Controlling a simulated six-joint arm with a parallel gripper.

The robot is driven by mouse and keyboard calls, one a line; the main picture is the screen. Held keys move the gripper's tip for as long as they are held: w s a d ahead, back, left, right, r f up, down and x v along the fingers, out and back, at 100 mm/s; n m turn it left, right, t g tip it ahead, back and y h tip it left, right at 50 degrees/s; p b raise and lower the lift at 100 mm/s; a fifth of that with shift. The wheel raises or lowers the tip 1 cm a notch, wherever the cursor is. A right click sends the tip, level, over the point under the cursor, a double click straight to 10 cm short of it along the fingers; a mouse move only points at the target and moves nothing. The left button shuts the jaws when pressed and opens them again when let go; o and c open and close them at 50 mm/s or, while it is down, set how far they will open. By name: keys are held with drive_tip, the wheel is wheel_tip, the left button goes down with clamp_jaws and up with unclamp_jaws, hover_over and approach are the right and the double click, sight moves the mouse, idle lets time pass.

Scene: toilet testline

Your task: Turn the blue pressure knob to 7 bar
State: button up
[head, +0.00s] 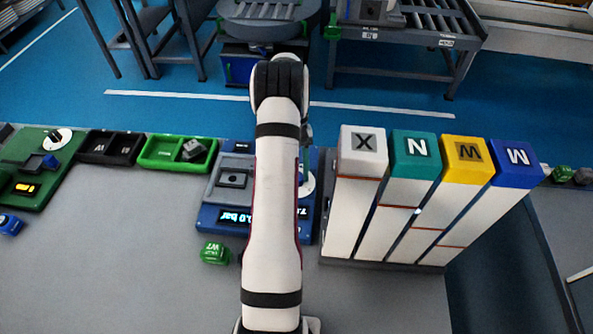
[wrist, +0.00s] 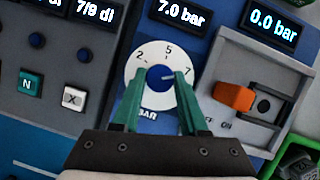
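The blue pressure knob (wrist: 160,77) sits at the centre of a white dial (wrist: 152,52) marked 2, 5 and 7 in the wrist view. Its pale pointer faces right, towards the 7 side. The display (wrist: 181,17) above it reads 7.0 bar. My gripper (wrist: 159,76) has its green fingers apart, one on each side of the knob, with small gaps seeming to show. Contact is hard to judge. In the head view my arm covers the knob and part of the blue panel (head: 211,220), whose display (head: 236,216) is partly hidden.
In the wrist view, a second display (wrist: 273,20) reads 0.0 bar above an orange switch (wrist: 232,97) on a grey block. In the head view, tall lettered blocks (head: 362,150) stand right of the panel. A green piece (head: 214,253) lies in front, with bare grey table around.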

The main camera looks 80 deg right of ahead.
drive_tip(key=o, duration=0.4)
drive_tip(key=shift+o, duration=0.2)
drive_tip(key=v, duration=1.5)
drive_tip(key=shift+w+d+r, duration=0.15)
drive_tip(key=shift+d+r, duration=0.1)
drive_tip(key=shift+r, duration=0.1)
